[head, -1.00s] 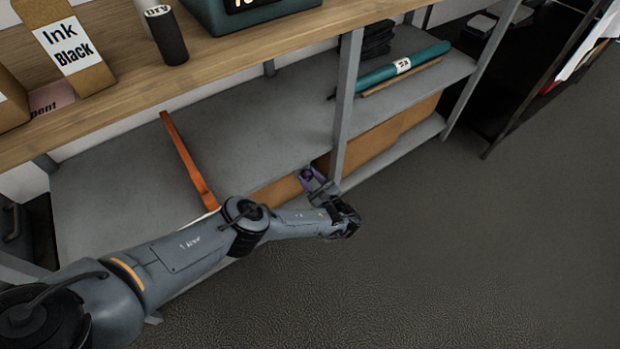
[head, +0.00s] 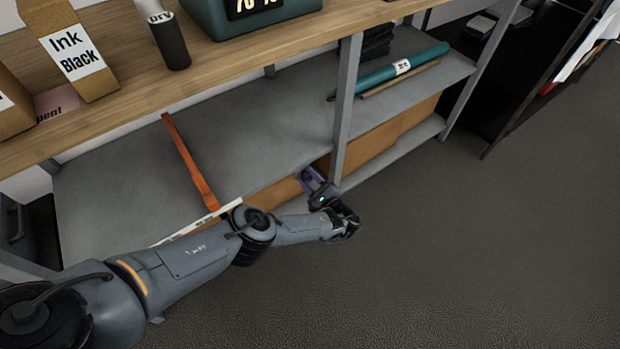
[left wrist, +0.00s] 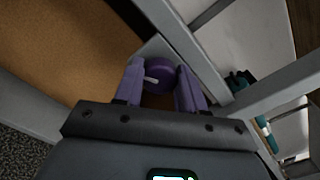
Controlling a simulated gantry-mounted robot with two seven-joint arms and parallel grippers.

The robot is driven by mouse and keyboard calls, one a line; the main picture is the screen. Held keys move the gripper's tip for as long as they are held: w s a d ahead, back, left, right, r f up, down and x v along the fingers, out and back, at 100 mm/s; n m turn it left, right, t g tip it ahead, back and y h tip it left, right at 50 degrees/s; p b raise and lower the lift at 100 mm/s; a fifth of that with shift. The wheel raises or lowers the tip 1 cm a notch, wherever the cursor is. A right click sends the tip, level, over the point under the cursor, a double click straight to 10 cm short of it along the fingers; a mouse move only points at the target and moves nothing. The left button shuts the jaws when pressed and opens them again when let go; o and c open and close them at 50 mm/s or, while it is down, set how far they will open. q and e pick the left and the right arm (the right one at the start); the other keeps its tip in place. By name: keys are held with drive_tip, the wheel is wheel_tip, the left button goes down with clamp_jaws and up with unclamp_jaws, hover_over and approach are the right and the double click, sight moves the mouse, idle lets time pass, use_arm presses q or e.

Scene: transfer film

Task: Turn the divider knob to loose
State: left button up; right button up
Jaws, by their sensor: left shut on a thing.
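The divider knob (left wrist: 160,74) is a round purple knob with a short white mark on its face. It shows between the purple fingers of my left gripper (left wrist: 159,90) in the left wrist view, and the fingers are shut on its two sides. In the head view my left gripper (head: 312,182) is at the lower shelf level, just left of the grey shelf post. There the knob is hidden by the gripper. The wording around the knob cannot be read. My right gripper is in neither view.
An orange divider (head: 190,163) stands on the grey middle shelf (head: 260,125). Brown cardboard (head: 385,140) fills the lower shelf. A teal roll (head: 395,70) lies right of the post. Ink box (head: 70,50) and dark bottle (head: 168,40) stand on the wooden top. Floor at right is clear.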

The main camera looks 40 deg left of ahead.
use_arm(q)
drive_tip(key=n, duration=1.2)
drive_tip(key=shift+f+n, duration=0.1)
drive_tip(key=shift+n, duration=0.2)
idle(0.4)
drive_tip(key=o, duration=1.1)
drive_tip(key=shift+c, duration=0.2)
drive_tip(key=p+v, duration=0.1)
drive_tip(key=v, duration=0.9)
drive_tip(key=shift+s+d, duration=0.15)
drive_tip(key=shift+d, duration=0.2)
